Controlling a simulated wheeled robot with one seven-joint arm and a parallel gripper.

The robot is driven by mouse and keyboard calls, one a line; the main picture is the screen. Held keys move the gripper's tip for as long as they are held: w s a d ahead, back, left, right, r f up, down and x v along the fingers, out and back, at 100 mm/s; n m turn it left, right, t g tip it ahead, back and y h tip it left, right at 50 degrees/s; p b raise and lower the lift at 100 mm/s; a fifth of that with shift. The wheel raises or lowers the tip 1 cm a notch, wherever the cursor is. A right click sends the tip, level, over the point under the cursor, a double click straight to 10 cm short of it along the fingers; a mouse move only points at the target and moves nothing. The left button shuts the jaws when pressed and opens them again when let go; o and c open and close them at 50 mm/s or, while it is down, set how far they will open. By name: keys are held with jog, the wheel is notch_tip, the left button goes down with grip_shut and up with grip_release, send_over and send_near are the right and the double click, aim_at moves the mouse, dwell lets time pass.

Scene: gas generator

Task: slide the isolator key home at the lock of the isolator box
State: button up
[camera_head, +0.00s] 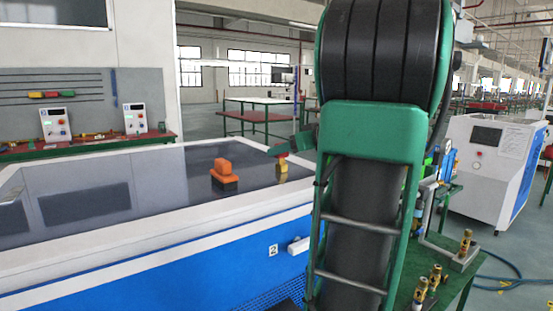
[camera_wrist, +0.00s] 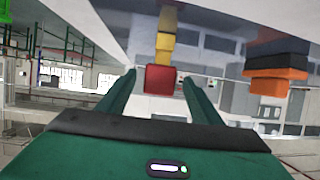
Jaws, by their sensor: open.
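A red block (camera_wrist: 159,79), which looks like the isolator key's handle, joins a yellow stepped body (camera_wrist: 166,40) in the wrist view. I cannot tell where key ends and lock or box begins. My gripper (camera_wrist: 158,76) is open, with one green finger on each side of the red block and a gap on both sides. Whether the tips reach past its front face is unclear. In the head view the yellow body (camera_head: 282,170) stands on the dark machine top, and my gripper (camera_head: 278,150) is at its upper end, partly hidden by my arm.
An orange piece on a black base (camera_head: 225,174) stands left of the yellow body on the same top; it also shows in the wrist view (camera_wrist: 275,80). The blue and white machine's raised white rim (camera_head: 150,236) runs along the front. Brass fittings (camera_head: 435,278) stand on a green bench at right.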

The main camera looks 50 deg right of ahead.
jog(key=shift+x, duration=3.15)
jog(key=c, duration=1.2)
